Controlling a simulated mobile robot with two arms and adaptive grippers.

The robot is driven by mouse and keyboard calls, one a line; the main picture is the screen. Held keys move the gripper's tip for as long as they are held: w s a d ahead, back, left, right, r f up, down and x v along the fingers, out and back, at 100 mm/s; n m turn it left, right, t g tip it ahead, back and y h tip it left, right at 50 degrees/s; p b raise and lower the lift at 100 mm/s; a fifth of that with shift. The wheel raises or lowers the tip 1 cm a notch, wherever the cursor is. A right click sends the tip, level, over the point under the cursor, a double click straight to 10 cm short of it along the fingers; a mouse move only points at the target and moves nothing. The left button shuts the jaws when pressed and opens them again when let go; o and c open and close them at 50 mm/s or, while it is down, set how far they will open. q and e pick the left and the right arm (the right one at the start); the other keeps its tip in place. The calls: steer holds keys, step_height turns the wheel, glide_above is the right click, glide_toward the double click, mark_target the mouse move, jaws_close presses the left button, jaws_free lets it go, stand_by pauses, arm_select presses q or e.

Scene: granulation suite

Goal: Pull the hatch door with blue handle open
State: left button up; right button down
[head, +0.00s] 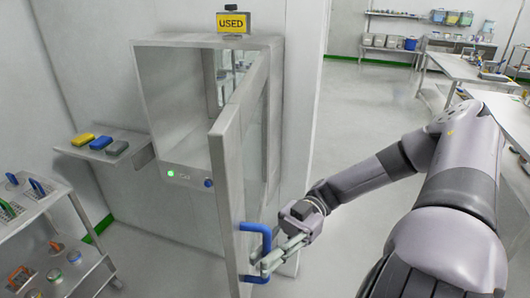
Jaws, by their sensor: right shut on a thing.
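The hatch door (228,190) is a grey-framed glazed panel. It stands swung well out from the steel hatch box (165,95) on the wall, so the box's opening shows. Its blue handle (243,228) is a bracket near the door's lower outer edge. My right gripper (262,262) is at the lower part of the handle, shut on it, with the fingers partly overlapping it. My left gripper is not in view.
A yellow "USED" sign (234,22) sits on top of the hatch. A small wall shelf (125,150) holds coloured blocks at left. A steel cart (45,205) with tools stands at lower left. Open floor (365,95) lies behind my right arm, with benches at the far right.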

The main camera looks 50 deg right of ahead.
steer(key=c, duration=1.6)
jaws_free()
steer(key=shift+d, duration=0.15)
steer(key=d, duration=1.1)
steer(key=shift+d, duration=0.4)
steer(key=shift+w, duration=0.15)
